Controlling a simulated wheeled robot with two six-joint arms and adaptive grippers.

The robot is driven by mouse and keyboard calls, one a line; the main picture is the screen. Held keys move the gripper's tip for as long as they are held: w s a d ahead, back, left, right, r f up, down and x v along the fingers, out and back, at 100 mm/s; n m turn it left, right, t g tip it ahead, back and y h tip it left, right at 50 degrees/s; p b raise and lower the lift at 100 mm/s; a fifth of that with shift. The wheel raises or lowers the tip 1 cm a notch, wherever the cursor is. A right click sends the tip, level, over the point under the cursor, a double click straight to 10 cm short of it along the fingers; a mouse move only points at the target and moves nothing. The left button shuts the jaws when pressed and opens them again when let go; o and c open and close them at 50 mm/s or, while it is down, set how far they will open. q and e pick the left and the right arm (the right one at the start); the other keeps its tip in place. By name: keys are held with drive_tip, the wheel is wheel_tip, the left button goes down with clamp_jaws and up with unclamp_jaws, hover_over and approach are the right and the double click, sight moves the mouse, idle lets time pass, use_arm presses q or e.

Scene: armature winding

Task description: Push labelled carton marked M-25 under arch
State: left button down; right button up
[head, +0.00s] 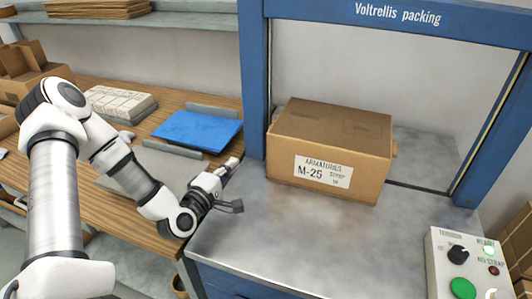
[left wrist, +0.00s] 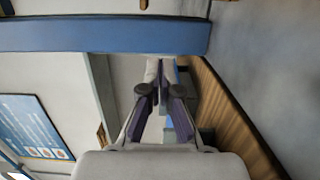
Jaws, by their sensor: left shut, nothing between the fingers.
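The brown carton (head: 330,150) has a white label (head: 323,171) reading ARMATURES M-25 on its front face. It sits upright on the grey metal table, between the posts of the blue arch (head: 400,14), nearer the left post (head: 253,80). It covers part of the dark slot (head: 420,188) that crosses the table between the posts. My left gripper (head: 231,168) is shut and empty, left of the carton and apart from it, near the foot of the left post. In the left wrist view its closed fingers (left wrist: 160,75) show, but the carton cannot be made out.
A control box (head: 465,262) with a green button, black knob and lamps stands at the front right. A wooden bench at left holds a blue folder (head: 198,130), a pale block tray (head: 118,103) and open cartons (head: 25,65). The metal tabletop (head: 290,225) before the carton is clear.

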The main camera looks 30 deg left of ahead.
use_arm(q)
drive_tip(key=w, duration=1)
drive_tip(key=shift+a+r, duration=0.15)
drive_tip(key=shift+a, duration=0.15)
drive_tip(key=d, duration=0.3)
drive_tip(key=shift+w+d+r, duration=0.1)
drive_tip(key=shift+w+d, duration=0.2)
drive_tip(key=shift+d, duration=0.1)
drive_tip(key=shift+a, duration=0.1)
